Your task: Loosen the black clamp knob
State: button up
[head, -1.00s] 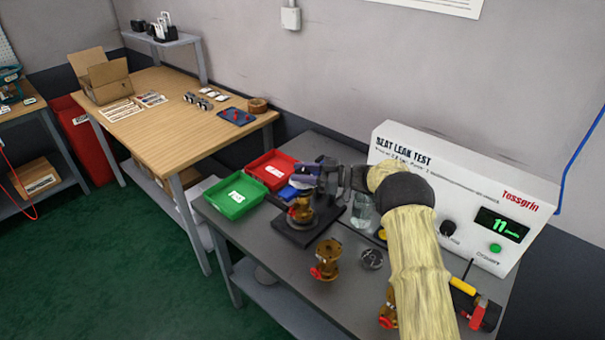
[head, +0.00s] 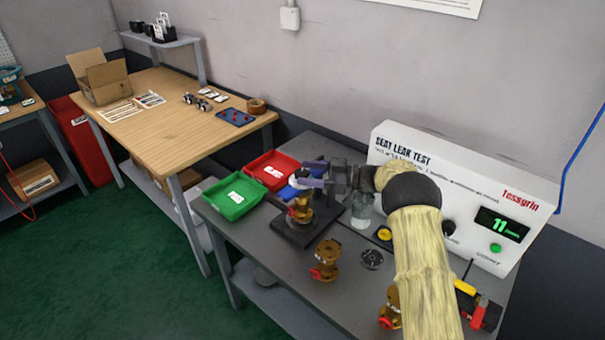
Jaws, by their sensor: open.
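A brass valve body (head: 301,209) stands upright in a clamp fixture with a dark square base (head: 288,236) on the grey bench. I cannot make out the black clamp knob for certain; it is too small or hidden by the fixture and my gripper. My gripper (head: 302,175) is open and above the fixture, close over the top of the valve. Its fingers point left, and nothing shows between them. Whether it touches the fixture is unclear.
A green tray (head: 236,197) and a red tray (head: 270,170) stand left of the fixture. Another brass valve (head: 326,260), a round dark metal part (head: 372,259) and a glass jar (head: 362,211) are nearby. The white leak tester (head: 460,195) stands behind.

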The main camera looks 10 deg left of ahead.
jog(key=d, duration=0.5)
jog(key=shift+w+d+b, duration=0.15)
jog(key=shift+b, duration=0.25)
